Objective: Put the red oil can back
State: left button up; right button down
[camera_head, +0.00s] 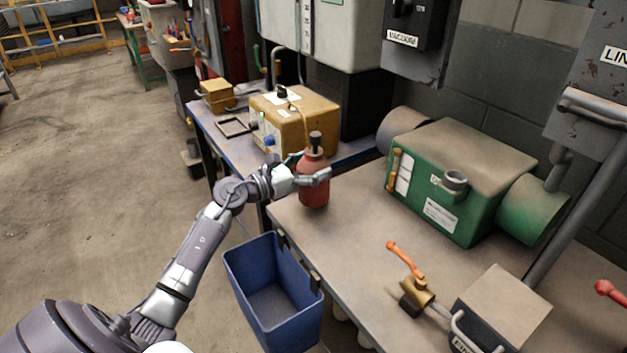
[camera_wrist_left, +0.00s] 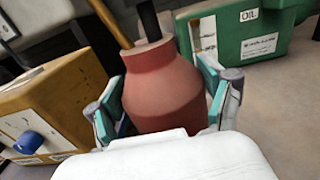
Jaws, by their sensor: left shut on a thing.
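The red oil can (camera_head: 314,188) has a dark neck and stands upright at the left end of the near workbench. My left gripper (camera_head: 314,175) is around its body with a finger on each side. In the left wrist view the red can (camera_wrist_left: 165,90) fills the middle, between the teal pads of the left gripper (camera_wrist_left: 165,108). Its base is hidden there by the gripper's white body. I cannot tell whether the can's base touches the bench. My right gripper is not in view.
A blue open bin (camera_head: 272,300) hangs at the bench's front edge. A yellow box (camera_head: 305,122) stands behind the can, and a green machine (camera_head: 465,170) stands to its right. An orange-handled valve (camera_head: 408,262) is at the front right. Bare bench (camera_head: 345,225) lies between.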

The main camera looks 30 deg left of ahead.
pick_arm(q)
jog(key=shift+f, duration=1.65)
jog(key=shift+f+b, duration=0.15)
jog(key=shift+b, duration=0.15)
jog(key=o, duration=1.4)
jog(key=shift+d, duration=0.1)
jog(key=shift+c, duration=0.2)
jog(key=v, duration=0.7)
jog(key=shift+s+b, duration=0.25)
jog(key=shift+b, duration=0.15)
